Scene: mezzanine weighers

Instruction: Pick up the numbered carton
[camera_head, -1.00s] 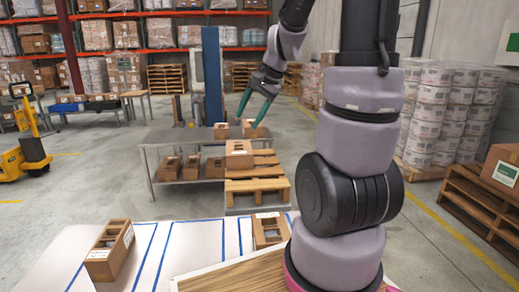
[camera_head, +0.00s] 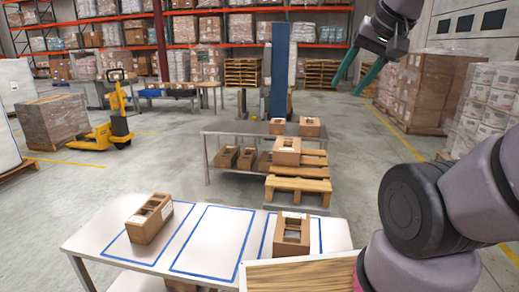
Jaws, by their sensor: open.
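Several brown cartons with handle openings are in view, and I cannot read a number on any of them. One carton (camera_head: 150,220) sits on the left of the near white table, within a blue taped outline. Another carton (camera_head: 291,235) sits on the right of that table. A carton (camera_head: 286,151) rests on the stacked pallets, and two more (camera_head: 277,126) (camera_head: 309,127) stand on the grey bench behind. My gripper (camera_head: 355,80) is open and empty, raised high at the upper right, well away from every carton.
The near white table (camera_head: 210,238) has an empty taped outline in its middle. Wooden pallets (camera_head: 298,185) stand behind it. More cartons (camera_head: 246,158) sit on the bench's lower shelf. A yellow pallet truck (camera_head: 112,128) stands at the left. Open floor lies left of the bench.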

